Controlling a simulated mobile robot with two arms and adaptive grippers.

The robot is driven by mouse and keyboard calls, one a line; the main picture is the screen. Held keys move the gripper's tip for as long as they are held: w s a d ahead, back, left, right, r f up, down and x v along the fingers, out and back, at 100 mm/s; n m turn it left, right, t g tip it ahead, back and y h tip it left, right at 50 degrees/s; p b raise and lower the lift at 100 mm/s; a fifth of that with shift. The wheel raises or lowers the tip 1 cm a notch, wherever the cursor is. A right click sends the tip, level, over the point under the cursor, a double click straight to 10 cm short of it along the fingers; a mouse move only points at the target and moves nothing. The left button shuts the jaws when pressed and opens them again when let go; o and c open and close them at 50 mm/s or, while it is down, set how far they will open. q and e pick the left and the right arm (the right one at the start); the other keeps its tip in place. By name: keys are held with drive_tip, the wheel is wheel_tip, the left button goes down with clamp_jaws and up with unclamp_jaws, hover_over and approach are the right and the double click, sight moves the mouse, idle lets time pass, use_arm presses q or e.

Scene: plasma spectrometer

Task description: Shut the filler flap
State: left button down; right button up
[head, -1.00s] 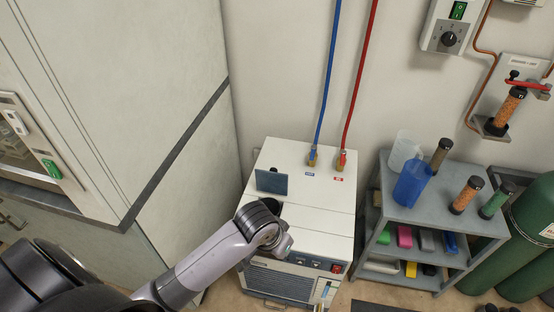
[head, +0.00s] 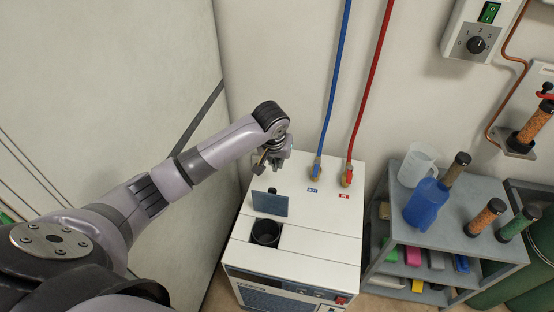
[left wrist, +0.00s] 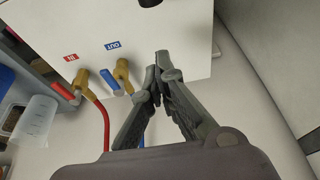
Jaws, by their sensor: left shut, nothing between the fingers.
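The filler flap (head: 270,203) is a blue-grey plate standing up, open, on the top of the white chiller unit (head: 315,228). The round dark filler opening (head: 265,233) lies uncovered in front of it. My left gripper (head: 268,163) is above the back of the unit, behind the flap and apart from it. In the left wrist view its fingers (left wrist: 158,62) are closed together at the tips with nothing between them, over the white top (left wrist: 185,25). The flap plate is not clearly seen there. My right gripper is not in view.
A blue hose (head: 338,75) and a red hose (head: 372,80) rise from brass fittings at the unit's back right. A grey shelf cart (head: 455,240) with jugs and cartridges stands to the right. The wall is close behind the unit.

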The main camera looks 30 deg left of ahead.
sight(272, 200)
use_arm(q)
drive_tip(key=x, duration=0.7)
drive_tip(key=s, duration=0.2)
drive_tip(key=s+p, duration=0.1)
drive_tip(key=shift+s+d+r, duration=0.25)
drive_tip(key=shift+s+d, duration=0.1)
drive_tip(key=shift+d, duration=0.05)
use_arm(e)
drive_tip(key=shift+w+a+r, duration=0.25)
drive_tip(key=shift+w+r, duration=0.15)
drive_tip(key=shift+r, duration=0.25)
use_arm(q)
drive_tip(key=shift+w+f, duration=0.1)
drive_tip(key=shift+w, duration=0.05)
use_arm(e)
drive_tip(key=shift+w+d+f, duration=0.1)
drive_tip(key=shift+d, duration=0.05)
